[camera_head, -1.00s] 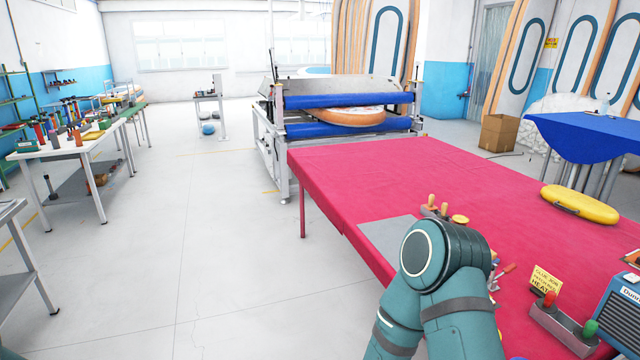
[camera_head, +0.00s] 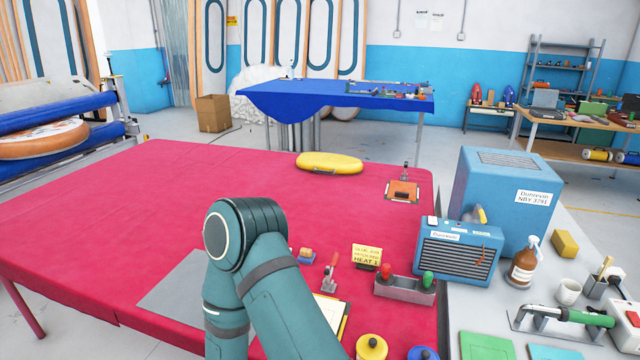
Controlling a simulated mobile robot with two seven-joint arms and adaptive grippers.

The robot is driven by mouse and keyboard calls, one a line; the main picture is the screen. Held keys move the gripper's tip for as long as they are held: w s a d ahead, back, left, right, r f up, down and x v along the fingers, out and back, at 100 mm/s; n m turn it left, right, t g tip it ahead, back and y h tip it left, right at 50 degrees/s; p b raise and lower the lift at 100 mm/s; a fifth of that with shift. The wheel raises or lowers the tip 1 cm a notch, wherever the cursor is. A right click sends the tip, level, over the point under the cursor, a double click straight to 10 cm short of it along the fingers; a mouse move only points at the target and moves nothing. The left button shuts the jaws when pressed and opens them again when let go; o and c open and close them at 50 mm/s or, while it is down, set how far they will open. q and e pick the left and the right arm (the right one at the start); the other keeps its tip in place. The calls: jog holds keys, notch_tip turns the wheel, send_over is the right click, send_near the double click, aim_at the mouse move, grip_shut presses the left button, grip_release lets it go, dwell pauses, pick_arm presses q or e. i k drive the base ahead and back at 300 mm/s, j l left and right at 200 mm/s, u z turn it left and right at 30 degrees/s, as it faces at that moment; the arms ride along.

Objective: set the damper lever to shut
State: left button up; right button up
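A blue heater-like box (camera_head: 459,252) with a dark grille stands at the table's right edge. A small lever with a yellow end (camera_head: 481,214) shows above it, against a larger blue cabinet (camera_head: 505,198). A red-handled lever (camera_head: 331,272) stands upright on the red table. A brown plate with a small upright dark lever or clamp (camera_head: 403,190) lies near the far right corner. No label names any of these as the damper lever, so I cannot tell which it is. One bent teal arm of mine is in front; neither gripper shows.
A red-covered table (camera_head: 130,215) fills the left and middle. A twin-knob control box (camera_head: 404,287), a yellow note (camera_head: 366,255) and yellow and blue round pots sit at its right. The table's left part is clear.

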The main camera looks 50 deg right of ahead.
aim_at(481, 213)
jog(key=i+z, duration=0.15)
jog(key=z, duration=0.3)
jog(key=i+z, duration=0.1)
jog(key=z, duration=0.4)
jog(key=i+j+z, duration=0.1)
jog(key=z, duration=2)
